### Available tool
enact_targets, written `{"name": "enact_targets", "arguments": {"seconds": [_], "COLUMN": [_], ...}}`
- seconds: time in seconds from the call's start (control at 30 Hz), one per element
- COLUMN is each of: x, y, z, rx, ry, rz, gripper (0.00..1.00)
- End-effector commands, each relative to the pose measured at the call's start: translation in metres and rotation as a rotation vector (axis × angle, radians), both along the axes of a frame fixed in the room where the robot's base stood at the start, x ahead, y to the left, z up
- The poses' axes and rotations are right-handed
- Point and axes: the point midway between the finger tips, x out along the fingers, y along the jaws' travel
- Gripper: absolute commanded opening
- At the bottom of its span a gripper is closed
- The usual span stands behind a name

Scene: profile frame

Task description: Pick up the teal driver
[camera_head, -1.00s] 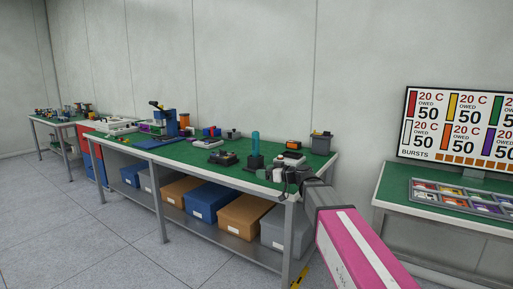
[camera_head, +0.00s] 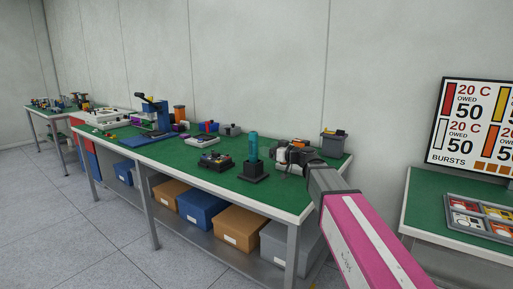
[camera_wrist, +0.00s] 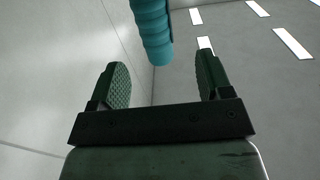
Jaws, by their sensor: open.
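The teal driver (camera_head: 253,147) stands upright in a black base (camera_head: 253,170) on the green-topped workbench, near its right end. In the wrist view the ribbed teal driver (camera_wrist: 152,30) shows at the top, beyond the fingertips and roughly between them, a little left of the middle of the gap. My gripper (camera_head: 283,157) is just right of the driver in the head view, apart from it. In the wrist view my gripper (camera_wrist: 160,78) is open, with its two padded fingers spread and nothing between them.
A dark device with buttons (camera_head: 214,161) sits left of the driver base. A grey bin (camera_head: 332,144) stands behind my gripper at the bench's right end. A blue press-like fixture (camera_head: 158,113) stands further left. Another green table (camera_head: 430,212) is at right.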

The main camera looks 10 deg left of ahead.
Motion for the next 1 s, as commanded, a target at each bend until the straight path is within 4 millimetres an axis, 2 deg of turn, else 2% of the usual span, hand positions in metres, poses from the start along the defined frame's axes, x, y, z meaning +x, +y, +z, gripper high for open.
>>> {"name": "enact_targets", "arguments": {"seconds": [0.17, 0.43, 0.73, 1.0], "x": [0.003, 0.02, 0.028, 0.043], "y": [0.007, 0.041, 0.061, 0.095], "z": [0.0, 0.0, 0.0, 0.0], "rx": [-0.001, -0.001, -0.001, -0.002], "ry": [0.0, 0.0, 0.0, 0.001], "rz": [0.002, 0.002, 0.001, 0.001], "gripper": [0.72, 0.72, 0.72, 0.72]}}
